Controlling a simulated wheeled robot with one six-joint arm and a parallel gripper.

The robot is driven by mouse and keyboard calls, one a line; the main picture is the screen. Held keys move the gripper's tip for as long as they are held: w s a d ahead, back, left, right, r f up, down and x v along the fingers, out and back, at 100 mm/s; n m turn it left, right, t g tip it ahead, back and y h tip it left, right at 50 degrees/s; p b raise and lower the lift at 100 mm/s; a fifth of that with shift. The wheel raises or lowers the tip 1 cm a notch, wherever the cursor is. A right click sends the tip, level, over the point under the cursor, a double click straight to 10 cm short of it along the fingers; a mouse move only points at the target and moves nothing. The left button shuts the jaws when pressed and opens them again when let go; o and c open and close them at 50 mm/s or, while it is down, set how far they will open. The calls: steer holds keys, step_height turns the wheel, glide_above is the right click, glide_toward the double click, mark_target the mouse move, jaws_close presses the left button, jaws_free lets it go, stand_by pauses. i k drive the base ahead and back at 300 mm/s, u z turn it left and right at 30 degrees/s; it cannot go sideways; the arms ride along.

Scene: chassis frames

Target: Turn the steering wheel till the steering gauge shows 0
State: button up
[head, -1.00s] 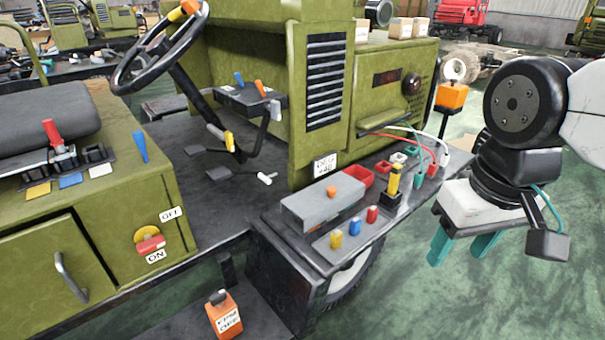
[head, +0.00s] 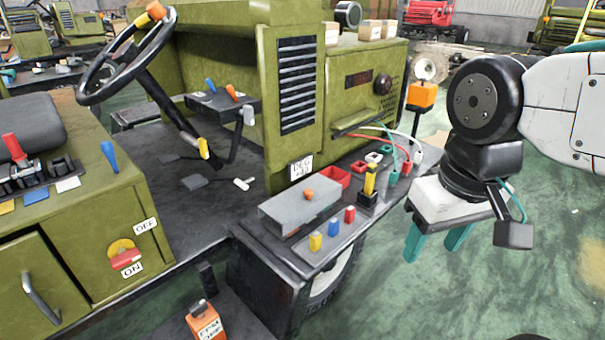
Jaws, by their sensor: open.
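The steering wheel (head: 131,52) is a black ring on a slanted column at the upper left of the head view. An orange and yellow mark (head: 149,14) sits at the top of its rim. A round white dial (head: 424,68) stands above an orange box at the right. I cannot tell if this is the steering gauge, and no reading shows. My gripper (head: 435,246) has two teal fingers pointing down, apart and empty. It hangs at the right, far from the wheel.
The green vehicle's front deck (head: 345,232) carries a grey box (head: 300,206), coloured knobs and cables between my gripper and the wheel. A green console (head: 80,235) with levers and an ON/OFF switch stands at the left. Open green floor (head: 480,300) lies at the lower right.

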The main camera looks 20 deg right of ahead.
mark_target(131, 59)
steer(key=u, duration=0.75)
steer(key=i, duration=0.75)
steer(key=z, duration=0.15)
